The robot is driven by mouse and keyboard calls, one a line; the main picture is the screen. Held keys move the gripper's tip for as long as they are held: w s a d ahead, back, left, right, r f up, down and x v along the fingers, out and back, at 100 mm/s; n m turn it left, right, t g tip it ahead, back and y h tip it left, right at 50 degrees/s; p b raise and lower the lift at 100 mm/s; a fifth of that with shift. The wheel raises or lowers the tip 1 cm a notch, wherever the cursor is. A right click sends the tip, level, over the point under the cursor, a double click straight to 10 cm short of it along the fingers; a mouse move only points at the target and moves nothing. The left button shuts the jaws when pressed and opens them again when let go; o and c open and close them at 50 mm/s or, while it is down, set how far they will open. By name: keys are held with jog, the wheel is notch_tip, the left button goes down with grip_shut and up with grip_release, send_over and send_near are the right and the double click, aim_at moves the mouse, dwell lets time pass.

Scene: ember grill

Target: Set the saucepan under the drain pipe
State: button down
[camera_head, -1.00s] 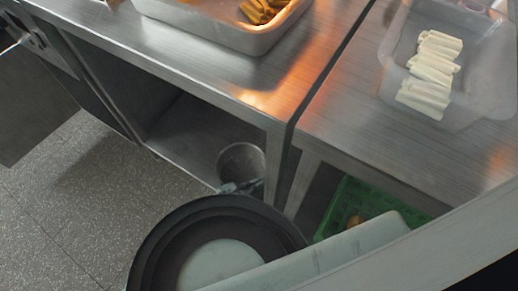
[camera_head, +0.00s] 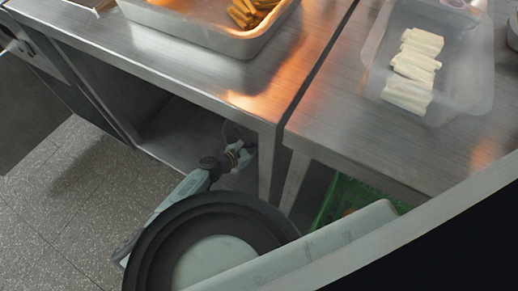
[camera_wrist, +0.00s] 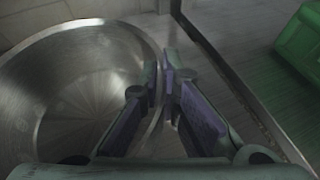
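The saucepan is a round steel pan on the lower shelf under the counter. In the wrist view the saucepan (camera_wrist: 65,95) fills the left side, with its open mouth toward me. In the head view only a dim bit of the saucepan (camera_head: 232,131) shows behind my gripper. My gripper (camera_wrist: 161,80) is at the pan's right rim, one finger on the inner side and one on the outer side. A gap shows between the finger pads, and the rim passes through it; firm contact is not visible. I cannot make out a drain pipe in these views.
The steel counter (camera_head: 190,62) overhangs the lower shelf (camera_head: 172,135), and a counter leg (camera_head: 268,165) stands just right of my gripper. A green crate (camera_head: 345,195) is further right. Above are a food tray (camera_head: 205,38) and a clear bin (camera_head: 455,100). The tiled floor (camera_head: 55,215) is open at left.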

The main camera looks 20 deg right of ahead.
jog(key=shift+f, duration=1.7)
jog(key=c, duration=1.8)
grip_release()
jog(key=v, duration=1.2)
jog(key=shift+b, duration=0.35)
